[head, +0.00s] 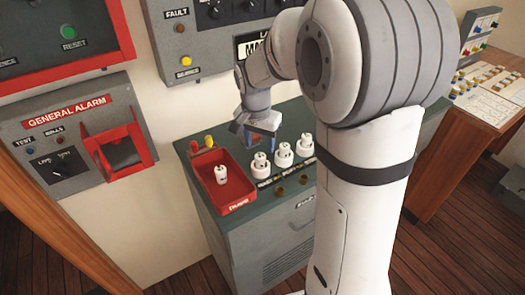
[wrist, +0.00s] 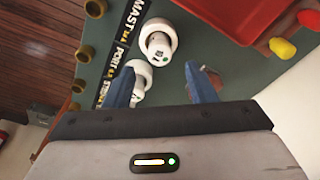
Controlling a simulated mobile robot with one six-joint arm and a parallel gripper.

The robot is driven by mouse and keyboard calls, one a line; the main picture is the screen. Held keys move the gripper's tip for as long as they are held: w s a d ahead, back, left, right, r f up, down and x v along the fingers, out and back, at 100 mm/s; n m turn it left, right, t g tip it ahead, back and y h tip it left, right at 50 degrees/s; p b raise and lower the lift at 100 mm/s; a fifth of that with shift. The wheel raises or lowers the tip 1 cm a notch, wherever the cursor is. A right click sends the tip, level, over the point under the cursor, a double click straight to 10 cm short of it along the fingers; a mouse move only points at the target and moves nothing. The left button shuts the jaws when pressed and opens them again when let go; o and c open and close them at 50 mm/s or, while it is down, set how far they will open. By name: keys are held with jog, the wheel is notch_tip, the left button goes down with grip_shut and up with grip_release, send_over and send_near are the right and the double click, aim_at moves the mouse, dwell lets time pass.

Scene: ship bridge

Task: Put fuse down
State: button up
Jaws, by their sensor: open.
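My gripper (head: 256,134) is open over the back of the grey-green cabinet top (head: 190,150). Its blue fingers (wrist: 157,70) have nothing gripped between them in the wrist view. A white fuse (head: 221,174) stands in the red tray (head: 240,202) at the left of the cabinet. Three more white fuses stand in a row to the right of the tray: the nearest (head: 260,165), the middle (head: 284,155) and the far one (head: 305,145). In the wrist view one white fuse (wrist: 158,42) is just beyond the fingertips. Another white fuse (wrist: 142,70) is partly hidden by the left finger.
Red and yellow pieces (head: 202,143) stand behind the tray. Brass sockets (head: 279,191) line the cabinet front. A grey wall panel (head: 190,40) hangs above my gripper. The general alarm box (head: 70,140) is at left, and a wooden desk (head: 485,95) is at right.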

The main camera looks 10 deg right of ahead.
aim_at(258, 159)
notch_tip(258, 159, up, 6)
jog(key=s+d+f+n+t, duration=0.1)
jog(key=s+n, duration=0.6)
jog(key=s, duration=1.3)
jog(key=shift+s+d+n+t+y, duration=0.25)
jog(key=shift+s+n+t+y, duration=0.05)
jog(key=shift+s+t+y, duration=0.1)
jog(key=shift+s, duration=0.15)
